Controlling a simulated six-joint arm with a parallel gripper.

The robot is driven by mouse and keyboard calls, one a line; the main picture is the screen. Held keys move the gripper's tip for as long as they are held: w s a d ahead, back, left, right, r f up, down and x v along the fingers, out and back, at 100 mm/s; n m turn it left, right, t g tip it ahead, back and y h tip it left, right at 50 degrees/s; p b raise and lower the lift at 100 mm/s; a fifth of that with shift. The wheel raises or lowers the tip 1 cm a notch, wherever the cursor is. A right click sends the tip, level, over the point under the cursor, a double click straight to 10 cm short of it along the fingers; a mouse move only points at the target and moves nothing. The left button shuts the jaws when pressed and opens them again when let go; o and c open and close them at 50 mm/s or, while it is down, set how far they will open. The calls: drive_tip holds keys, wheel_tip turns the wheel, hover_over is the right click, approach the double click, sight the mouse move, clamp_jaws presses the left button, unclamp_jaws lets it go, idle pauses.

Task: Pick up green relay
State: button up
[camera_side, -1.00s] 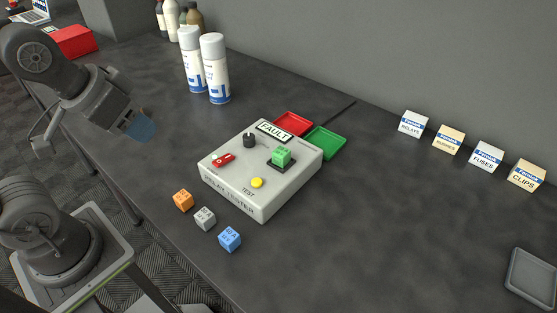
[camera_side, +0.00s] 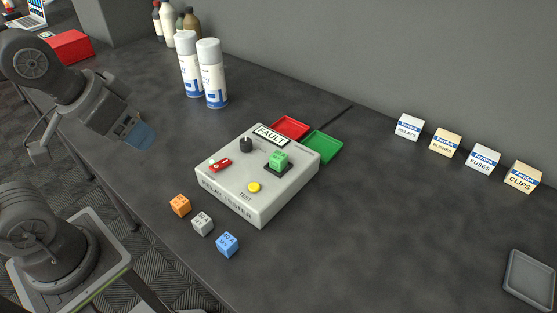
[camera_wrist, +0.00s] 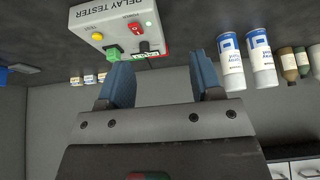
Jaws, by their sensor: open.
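The green relay (camera_side: 278,158) is a small cube seated upright on a black socket on top of the white relay tester (camera_side: 244,203). In the wrist view the green relay (camera_wrist: 114,53) shows near the top, just beyond the tip of the left finger. My gripper (camera_side: 139,136) is at the left in the side view, raised and well apart from the relay. In the wrist view my gripper (camera_wrist: 160,68) has its two blue fingers spread, with nothing between them.
Orange (camera_side: 180,205), grey (camera_side: 202,224) and blue (camera_side: 227,245) relays lie before the tester. Red (camera_side: 291,127) and green (camera_side: 324,147) trays sit behind it. Spray cans (camera_side: 212,74) stand at the back left, labelled boxes (camera_side: 445,142) at the right. The bench between is clear.

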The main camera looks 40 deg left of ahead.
wheel_tip(320, 180, up, 2)
drive_tip(key=n+g, duration=0.6)
drive_tip(key=n, duration=1.3)
hover_over(284, 158)
wheel_tip(284, 158, down, 14)
drive_tip(key=shift+r, duration=0.25)
drive_tip(key=shift+c, duration=0.2)
drive_tip(key=c, duration=1)
drive_tip(key=shift+o, duration=0.2)
